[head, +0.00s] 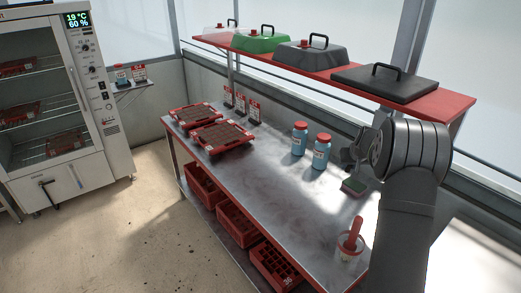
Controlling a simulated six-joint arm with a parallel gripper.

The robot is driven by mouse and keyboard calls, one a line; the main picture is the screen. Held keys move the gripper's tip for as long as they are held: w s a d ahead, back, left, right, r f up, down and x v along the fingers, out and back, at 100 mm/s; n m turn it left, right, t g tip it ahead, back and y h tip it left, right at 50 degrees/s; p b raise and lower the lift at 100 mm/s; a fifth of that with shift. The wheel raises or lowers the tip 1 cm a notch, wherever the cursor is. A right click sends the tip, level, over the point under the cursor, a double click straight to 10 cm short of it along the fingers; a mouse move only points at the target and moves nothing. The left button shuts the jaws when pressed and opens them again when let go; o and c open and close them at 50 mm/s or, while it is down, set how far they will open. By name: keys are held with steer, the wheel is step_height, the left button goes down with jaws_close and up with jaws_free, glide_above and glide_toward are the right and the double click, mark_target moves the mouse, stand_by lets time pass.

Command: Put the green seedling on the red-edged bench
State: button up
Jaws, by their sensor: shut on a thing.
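My gripper (353,156) is at the right, low over the back right part of the steel-topped bench (255,185). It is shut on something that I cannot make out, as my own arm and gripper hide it. I cannot pick out a green seedling in this view.
Two blue bottles (299,139) stand left of my gripper. Two red trays of soil (222,135) lie at the bench's far left end. A pot with a red-handled tool (349,245) stands in front. A red shelf (330,75) with several lids overhangs the back. The bench's middle is clear.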

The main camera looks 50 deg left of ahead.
steer(key=s+a+f+n+g+y, duration=0.1)
steer(key=s+a+f+n+g, duration=0.15)
steer(key=s+a, duration=0.9)
steer(key=s+a+f+n+g+y, duration=0.1)
steer(key=s+a+n, duration=0.3)
steer(key=s+a, duration=0.75)
steer(key=s+a+f, duration=0.2)
steer(key=a, duration=0.1)
steer(key=s+a+f, duration=0.2)
steer(key=a, duration=0.2)
steer(key=s+a+f, duration=0.2)
steer(key=a+f, duration=0.1)
steer(key=shift+a, duration=0.35)
steer(key=shift+s+a+f, duration=0.15)
steer(key=shift+a+f, duration=0.05)
steer(key=shift+a, duration=0.05)
steer(key=shift+f, duration=1.85)
steer(key=o, duration=0.5)
steer(key=shift+f, duration=0.15)
steer(key=o, duration=0.5)
steer(key=shift+c, duration=0.2)
